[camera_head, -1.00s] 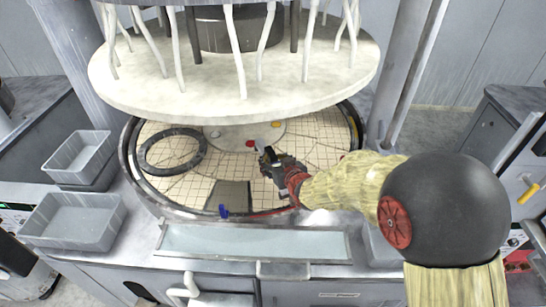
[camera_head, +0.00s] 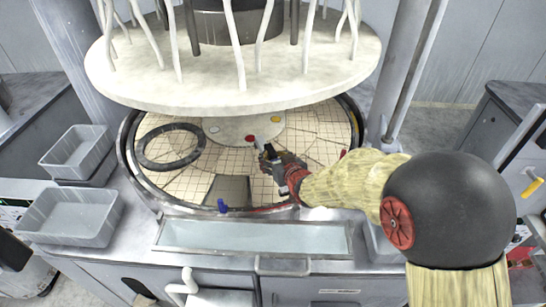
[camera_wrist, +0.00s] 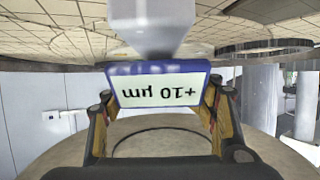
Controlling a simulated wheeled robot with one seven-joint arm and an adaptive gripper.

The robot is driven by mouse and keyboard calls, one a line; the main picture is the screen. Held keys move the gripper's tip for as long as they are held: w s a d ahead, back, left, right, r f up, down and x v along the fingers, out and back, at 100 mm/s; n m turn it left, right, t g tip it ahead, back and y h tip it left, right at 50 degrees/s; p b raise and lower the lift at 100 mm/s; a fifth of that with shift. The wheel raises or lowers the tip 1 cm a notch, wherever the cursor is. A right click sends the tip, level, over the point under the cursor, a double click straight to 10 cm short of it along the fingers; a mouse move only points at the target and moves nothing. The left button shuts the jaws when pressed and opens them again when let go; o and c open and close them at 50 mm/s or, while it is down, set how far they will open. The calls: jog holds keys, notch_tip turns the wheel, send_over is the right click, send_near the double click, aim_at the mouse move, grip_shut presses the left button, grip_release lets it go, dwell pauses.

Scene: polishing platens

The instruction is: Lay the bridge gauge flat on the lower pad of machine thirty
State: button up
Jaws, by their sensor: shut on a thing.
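The bridge gauge (camera_wrist: 158,88) shows in the wrist view as a blue-edged block with a white face reading "+10 µm" upside down, with a grey bar rising from it in the picture. My gripper (camera_wrist: 160,104) has a finger on each side of it and is shut on it. In the head view my gripper (camera_head: 268,158) is over the lower pad (camera_head: 308,133), under the raised upper plate, right of the pad's middle. The gauge is small and mostly hidden there. I cannot tell whether it touches the pad or how big any gap is.
The white upper plate (camera_head: 235,92) hangs low over the pad. A dark ring (camera_head: 172,147) lies on the pad's left. A central disc carries red (camera_head: 250,138) and yellow (camera_head: 276,119) spots. A dark grey patch (camera_head: 228,190) is near the front, beside a blue piece (camera_head: 222,206).

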jog(key=shift+f+b, duration=0.4)
jog(key=shift+b, duration=0.4)
dwell(1.3)
dwell(0.3)
jog(key=o, duration=1.9)
jog(key=shift+f, duration=0.15)
jog(key=v, duration=1.2)
jog(key=shift+d, duration=0.1)
